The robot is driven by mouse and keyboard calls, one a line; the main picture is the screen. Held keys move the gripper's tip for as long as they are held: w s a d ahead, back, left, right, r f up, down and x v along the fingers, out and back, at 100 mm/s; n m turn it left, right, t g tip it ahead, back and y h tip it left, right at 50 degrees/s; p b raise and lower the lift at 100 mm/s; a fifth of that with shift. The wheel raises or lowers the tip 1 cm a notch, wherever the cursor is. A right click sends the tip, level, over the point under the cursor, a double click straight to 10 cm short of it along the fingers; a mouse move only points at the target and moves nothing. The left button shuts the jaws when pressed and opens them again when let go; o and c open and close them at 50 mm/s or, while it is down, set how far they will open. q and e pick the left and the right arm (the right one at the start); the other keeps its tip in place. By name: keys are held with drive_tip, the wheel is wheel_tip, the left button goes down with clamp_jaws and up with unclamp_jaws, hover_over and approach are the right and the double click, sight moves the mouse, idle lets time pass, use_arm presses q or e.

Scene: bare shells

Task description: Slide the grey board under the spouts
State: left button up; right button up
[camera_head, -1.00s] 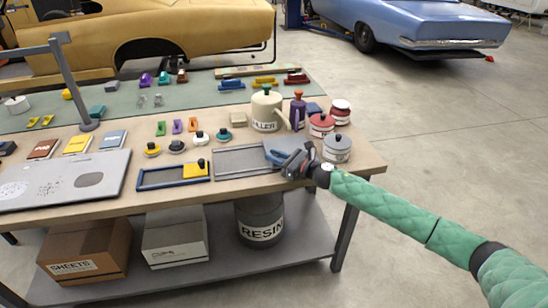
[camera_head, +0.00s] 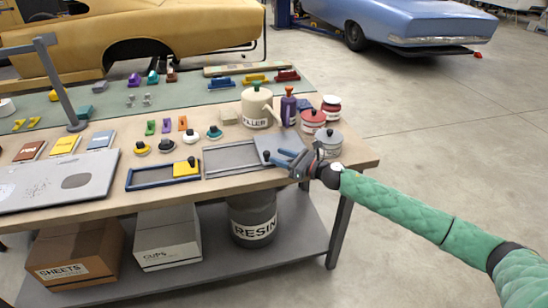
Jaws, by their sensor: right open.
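The grey board (camera_head: 278,143) is a flat grey plate on the workbench, at the right end of a grey open frame (camera_head: 230,158). The board lies just in front of the cream filler jug (camera_head: 256,109) and the purple bottle (camera_head: 288,110). A small dark knob shows at its left side. My left gripper is not in view.
Red tins (camera_head: 313,118) and a grey tin (camera_head: 329,142) stand close behind and right of my gripper. A blue frame (camera_head: 162,176) with a yellow block lies left. The bench's right front edge is near my arm. The floor at right is clear.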

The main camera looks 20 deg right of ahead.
drive_tip(key=shift+b+v, duration=0.35)
drive_tip(key=shift+v, duration=1.05)
